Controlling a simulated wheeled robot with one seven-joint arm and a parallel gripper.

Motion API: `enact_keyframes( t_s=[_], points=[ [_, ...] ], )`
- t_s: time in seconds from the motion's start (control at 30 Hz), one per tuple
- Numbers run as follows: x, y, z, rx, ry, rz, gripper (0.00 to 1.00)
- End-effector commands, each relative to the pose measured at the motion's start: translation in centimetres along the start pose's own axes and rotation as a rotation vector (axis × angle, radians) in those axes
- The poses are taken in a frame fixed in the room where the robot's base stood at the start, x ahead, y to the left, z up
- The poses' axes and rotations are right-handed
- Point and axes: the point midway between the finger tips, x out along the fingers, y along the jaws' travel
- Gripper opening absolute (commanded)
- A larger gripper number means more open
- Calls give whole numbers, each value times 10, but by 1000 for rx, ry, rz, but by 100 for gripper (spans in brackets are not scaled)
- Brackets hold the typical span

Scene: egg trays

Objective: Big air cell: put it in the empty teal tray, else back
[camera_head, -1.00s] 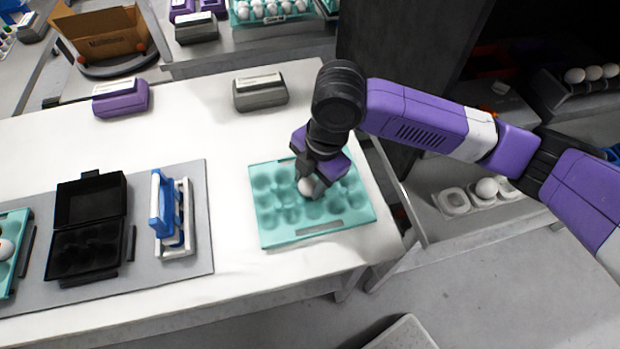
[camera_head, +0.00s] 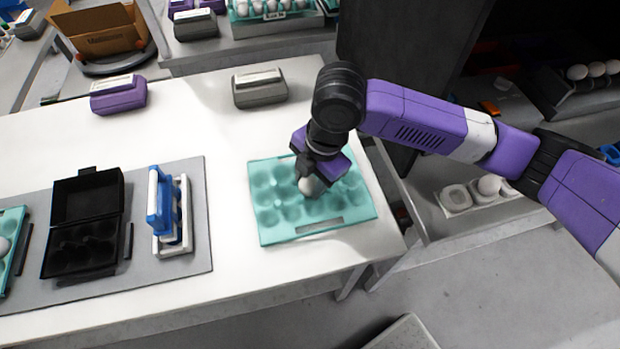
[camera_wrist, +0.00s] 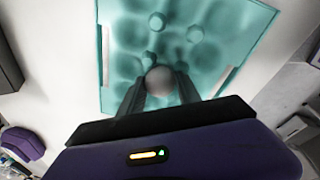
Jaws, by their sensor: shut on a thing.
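A white egg (camera_head: 310,186) is between the fingers of my gripper (camera_head: 312,180), which is shut on it. The egg is over the teal tray (camera_head: 300,233) on the right part of the white table. In the wrist view the egg (camera_wrist: 159,80) shows between the two dark fingertips, above the teal tray (camera_wrist: 104,60). The tray's visible cups hold no other egg; part of it is hidden under my gripper. I cannot tell whether the egg touches a cup.
A grey mat (camera_head: 150,277) at left holds an open black case (camera_head: 88,205), a blue and white stand (camera_head: 170,212) and another teal tray (camera_head: 12,218) with an egg. Purple (camera_head: 118,97) and grey (camera_head: 260,90) boxes stand at the table's back.

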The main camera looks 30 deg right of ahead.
Motion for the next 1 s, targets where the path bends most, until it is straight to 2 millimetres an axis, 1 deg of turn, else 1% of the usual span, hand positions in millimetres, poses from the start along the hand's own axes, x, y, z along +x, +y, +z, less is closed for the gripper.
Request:
enact_keyframes(
  t_s=[0.13, 0.17, 0.2, 0.27, 0.57, 0.67, 0.77, 1.0],
  points=[
    [0, 0, 0, 0, 0, 0, 28],
    [0, 0, 0, 0, 0, 0, 45],
    [0, 0, 0, 0, 0, 0, 53],
    [0, 0, 0, 0, 0, 0, 65],
    [-1, 0, 0, 0, 0, 0, 65],
    [-6, 0, 0, -1, 1, 1, 65],
    [-19, 1, 0, -1, -1, 3, 65],
    [-58, 1, 0, -2, 0, 2, 65]
  ],
)
